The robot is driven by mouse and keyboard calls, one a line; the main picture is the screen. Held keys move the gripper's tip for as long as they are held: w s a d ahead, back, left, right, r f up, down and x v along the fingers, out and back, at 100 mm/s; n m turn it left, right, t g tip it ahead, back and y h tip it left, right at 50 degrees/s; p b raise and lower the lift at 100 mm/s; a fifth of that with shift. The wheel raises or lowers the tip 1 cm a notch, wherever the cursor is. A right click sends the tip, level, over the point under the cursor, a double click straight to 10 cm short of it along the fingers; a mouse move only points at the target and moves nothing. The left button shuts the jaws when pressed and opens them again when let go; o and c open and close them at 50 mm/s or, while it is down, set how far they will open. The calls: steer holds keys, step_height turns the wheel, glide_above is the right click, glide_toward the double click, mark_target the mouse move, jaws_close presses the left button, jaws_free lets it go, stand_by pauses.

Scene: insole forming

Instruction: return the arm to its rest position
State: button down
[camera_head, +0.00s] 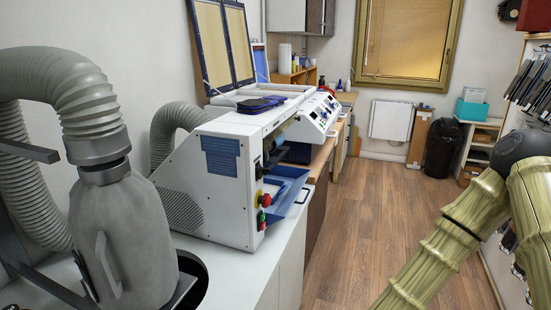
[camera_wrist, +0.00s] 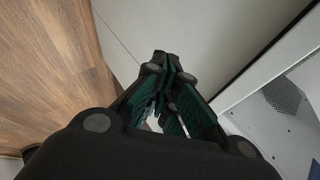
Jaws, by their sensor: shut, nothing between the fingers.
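My gripper (camera_wrist: 166,68) shows in the wrist view, black with dark green pads. Its fingertips meet at the upper middle of the picture and nothing is between them. It hangs over the edge of a white cabinet, with the wooden floor to the left. In the head view my arm is at the right, bent at a dark joint, with links in a bamboo-like yellow-green. The gripper itself is out of that view.
A white forming machine (camera_head: 226,185) with a blue tray (camera_head: 288,190) stands on the white counter (camera_head: 262,262). A grey hose (camera_head: 60,80) and grey canister (camera_head: 125,240) are at left. The wooden floor (camera_head: 375,205) in the middle is clear. Shelves line the right wall.

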steer(key=s+d+f+n+g+h, duration=0.2)
steer(key=s+d+f, duration=0.3)
steer(key=s, duration=0.4)
steer(key=s+d+f+n+g+h, duration=0.1)
steer(key=s+d+f+n+g, duration=0.1)
steer(key=s+d+f, duration=0.4)
steer(key=s+d+f+n+g+h, duration=0.2)
steer(key=s+d+f, duration=0.4)
steer(key=s, duration=0.5)
steer(key=shift+s+f+n+g+h, duration=0.35)
steer(key=shift+f+g, duration=0.25)
steer(key=shift+g, duration=0.2)
steer(key=shift+d, duration=0.1)
